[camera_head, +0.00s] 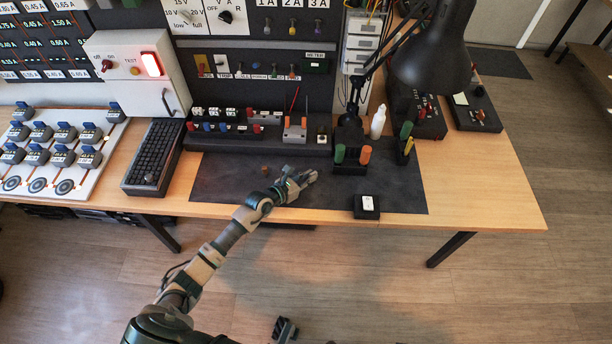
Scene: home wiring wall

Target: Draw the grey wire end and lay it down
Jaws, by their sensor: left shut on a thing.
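My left arm reaches up from the bottom left over the dark work mat (222,182). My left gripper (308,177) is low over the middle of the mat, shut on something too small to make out. I cannot pick out the grey wire end in this view; the gripper hides the spot between its fingers. A dark part at the bottom edge looks like my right gripper (285,330); it is away from the table, and its jaws are not clear.
A black terminal rail (255,140) lies behind the mat. A tool holder with green and orange handles (364,155), a black box with a white top (367,204) and a desk lamp (432,50) stand to the right. A keyboard-like black box (153,158) is left. The mat's front is mostly clear.

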